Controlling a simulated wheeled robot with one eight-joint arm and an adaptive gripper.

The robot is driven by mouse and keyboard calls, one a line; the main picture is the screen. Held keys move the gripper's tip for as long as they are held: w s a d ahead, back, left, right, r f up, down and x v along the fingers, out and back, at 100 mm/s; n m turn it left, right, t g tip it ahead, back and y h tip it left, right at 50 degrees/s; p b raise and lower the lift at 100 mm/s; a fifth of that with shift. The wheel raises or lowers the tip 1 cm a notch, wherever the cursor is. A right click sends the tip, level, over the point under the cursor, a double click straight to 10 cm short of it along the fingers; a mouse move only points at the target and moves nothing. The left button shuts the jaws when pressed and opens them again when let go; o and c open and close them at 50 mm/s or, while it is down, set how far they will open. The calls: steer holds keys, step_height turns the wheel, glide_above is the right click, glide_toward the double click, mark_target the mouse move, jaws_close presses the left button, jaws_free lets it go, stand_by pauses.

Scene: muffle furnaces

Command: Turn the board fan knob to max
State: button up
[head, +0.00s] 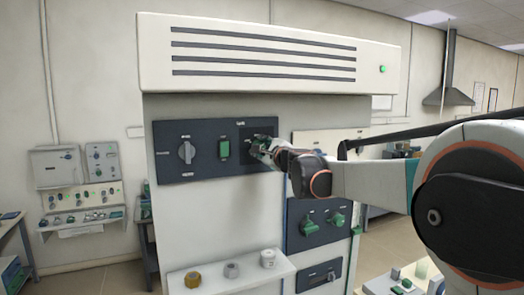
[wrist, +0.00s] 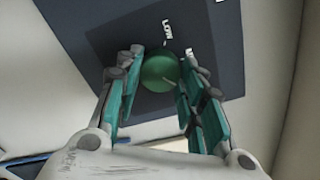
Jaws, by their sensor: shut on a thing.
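In the wrist view a round green knob (wrist: 160,72) sits on a dark panel (wrist: 105,45), between the teal-padded fingers of my gripper (wrist: 155,95). The fingers are shut on the knob from both sides. A pale line on the knob points toward the lower right in that view. The label "LOW" stands just above the knob, and another label at its right is partly hidden. In the head view my gripper (head: 262,147) reaches from the right to the right end of the upper dark panel (head: 205,170), covering most of the knob.
A grey knob (head: 186,153) and a green switch (head: 224,149) are on the same panel, left of my gripper. A vented hood (head: 262,85) juts out above. A lower panel (head: 318,240) has green knobs. A shelf (head: 240,276) with several small round pieces juts out below.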

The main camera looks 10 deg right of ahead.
steer(key=shift+m, duration=0.8)
steer(key=o, duration=1.1)
steer(key=shift+c, duration=0.2)
steer(key=s+d, duration=0.2)
steer(key=s, duration=1)
steer(key=shift+d, duration=0.15)
